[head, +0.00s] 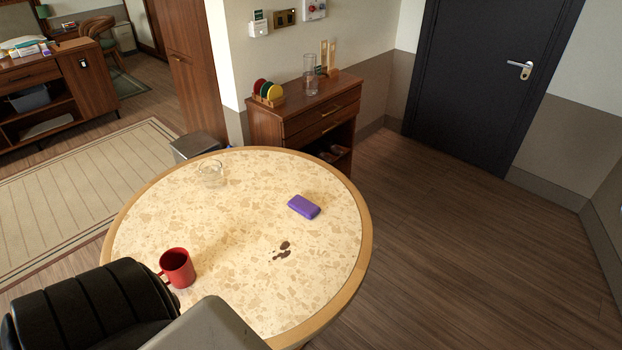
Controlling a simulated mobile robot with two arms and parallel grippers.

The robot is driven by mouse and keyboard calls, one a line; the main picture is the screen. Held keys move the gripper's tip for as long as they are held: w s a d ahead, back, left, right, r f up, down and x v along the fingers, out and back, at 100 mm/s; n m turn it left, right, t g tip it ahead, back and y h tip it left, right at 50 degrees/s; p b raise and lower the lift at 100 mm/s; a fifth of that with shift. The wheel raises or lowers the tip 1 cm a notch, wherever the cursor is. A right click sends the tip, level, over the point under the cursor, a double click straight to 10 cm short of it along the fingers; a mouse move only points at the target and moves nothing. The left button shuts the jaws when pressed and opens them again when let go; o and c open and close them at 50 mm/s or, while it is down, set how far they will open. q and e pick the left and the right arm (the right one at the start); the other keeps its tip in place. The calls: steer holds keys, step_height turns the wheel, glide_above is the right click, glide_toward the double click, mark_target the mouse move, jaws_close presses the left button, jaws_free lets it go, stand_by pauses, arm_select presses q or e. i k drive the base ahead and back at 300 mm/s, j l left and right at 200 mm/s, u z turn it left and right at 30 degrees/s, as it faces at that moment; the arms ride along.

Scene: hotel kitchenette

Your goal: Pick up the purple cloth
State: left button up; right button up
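The purple cloth (304,207) lies on the right half of the round table (225,240). It looks like a small folded block with rounded edges, and nothing covers it. Part of my own arm, black and grey, shows at the bottom left, in front of the table's near edge. Neither gripper's fingers show in the head view. Nothing touches the cloth except the tabletop.
A red mug (177,268) stands at the table's near left. A clear glass bowl (211,174) is at the back left. Dark brown spots (283,250) mark the top near the cloth. A wooden cabinet (305,112) stands behind; floor to the right is clear.

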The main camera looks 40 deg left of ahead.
mark_target(308, 209)
steer(key=i+u, duration=0.3)
steer(key=u, duration=0.2)
steer(key=i+l+u, duration=0.25)
steer(key=u, duration=0.25)
steer(key=i+l+u, duration=0.3)
steer(key=u, duration=0.2)
